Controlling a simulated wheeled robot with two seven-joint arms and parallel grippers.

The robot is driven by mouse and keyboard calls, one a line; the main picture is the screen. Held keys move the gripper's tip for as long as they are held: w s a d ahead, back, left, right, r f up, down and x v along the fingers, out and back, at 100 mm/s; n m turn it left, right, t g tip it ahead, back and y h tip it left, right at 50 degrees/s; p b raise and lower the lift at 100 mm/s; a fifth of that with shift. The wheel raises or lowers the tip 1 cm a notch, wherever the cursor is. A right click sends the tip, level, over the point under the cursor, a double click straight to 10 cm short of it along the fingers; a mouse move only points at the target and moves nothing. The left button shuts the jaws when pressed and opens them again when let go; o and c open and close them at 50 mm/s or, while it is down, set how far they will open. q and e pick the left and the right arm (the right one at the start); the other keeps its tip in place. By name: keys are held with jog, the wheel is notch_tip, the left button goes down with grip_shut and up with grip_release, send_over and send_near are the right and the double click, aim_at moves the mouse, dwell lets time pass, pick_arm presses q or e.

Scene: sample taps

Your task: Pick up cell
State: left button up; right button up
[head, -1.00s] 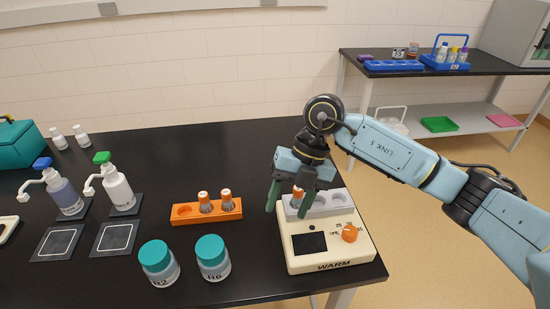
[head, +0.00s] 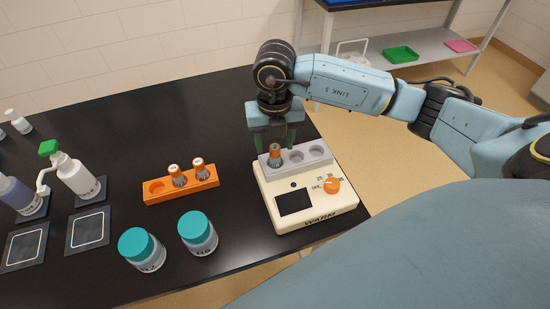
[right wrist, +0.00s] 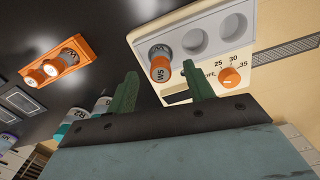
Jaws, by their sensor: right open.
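An orange-capped cell (head: 275,154) stands upright in the left well of the grey block on the warmer (head: 318,204). My right gripper (head: 277,143) is open and empty, pointing down at the back of the block. In the right wrist view its green fingertips (right wrist: 159,70) appear on either side of the cell, apart from it. Two similar cells (head: 177,175) (head: 200,168) stand in the orange rack (head: 153,190). My left gripper is out of view.
The block's other two wells (head: 297,157) (head: 318,153) are empty. Two teal-lidded jars (head: 142,250) (head: 198,233) stand at the front of the black table. Pump bottles (head: 75,178) and dark square pads (head: 88,230) are at the left. The table behind the orange rack is clear.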

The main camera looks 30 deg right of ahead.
aim_at(275, 158)
notch_tip(275, 158, down, 4)
jog(key=shift+f, duration=0.2)
jog(key=shift+c, duration=0.3)
jog(key=c, duration=0.9)
